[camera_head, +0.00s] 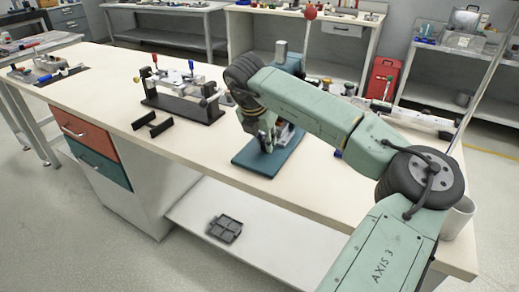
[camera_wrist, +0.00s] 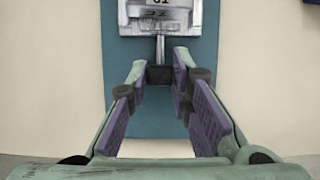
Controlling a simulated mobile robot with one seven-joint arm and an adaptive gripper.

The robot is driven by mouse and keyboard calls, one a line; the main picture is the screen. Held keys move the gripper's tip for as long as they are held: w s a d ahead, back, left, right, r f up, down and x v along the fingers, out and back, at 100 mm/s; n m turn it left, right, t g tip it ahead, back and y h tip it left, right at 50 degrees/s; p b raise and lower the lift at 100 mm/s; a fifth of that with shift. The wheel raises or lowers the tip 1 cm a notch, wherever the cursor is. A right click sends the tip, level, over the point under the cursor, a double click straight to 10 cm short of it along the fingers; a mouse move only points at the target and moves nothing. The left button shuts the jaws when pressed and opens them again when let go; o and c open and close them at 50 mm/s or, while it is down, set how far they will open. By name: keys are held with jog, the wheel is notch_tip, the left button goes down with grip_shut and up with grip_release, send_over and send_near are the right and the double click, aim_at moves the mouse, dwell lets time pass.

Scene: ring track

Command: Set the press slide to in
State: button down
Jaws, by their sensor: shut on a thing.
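The press stands on a teal base plate (camera_head: 257,164) on the long workbench, mostly hidden behind my arm in the head view. In the wrist view, its pale grey housing (camera_wrist: 135,22) is at the top, on the teal plate (camera_wrist: 120,45). The press slide shows as a thin metal rod (camera_wrist: 160,48) running from the housing to a dark block-like handle (camera_wrist: 160,77). A short length of rod is bare between them. My gripper (camera_wrist: 160,72) has its purple-padded fingers either side of the handle and is shut on it. In the head view my gripper (camera_head: 268,138) is low over the plate.
A black-based fixture (camera_head: 185,105) with red and blue handles stands left on the workbench (camera_head: 110,85), with two black brackets (camera_head: 150,125) before it. A white mug (camera_head: 458,216) stands at the right end. A dark tray (camera_head: 225,229) lies on the lower shelf.

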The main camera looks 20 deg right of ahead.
jog(key=shift+w+d+r, duration=0.15)
jog(key=c, duration=1.4)
grip_release()
jog(key=shift+c, duration=0.2)
jog(key=v, duration=1.1)
jog(key=shift+a+r, duration=0.2)
jog(key=shift+r, duration=0.15)
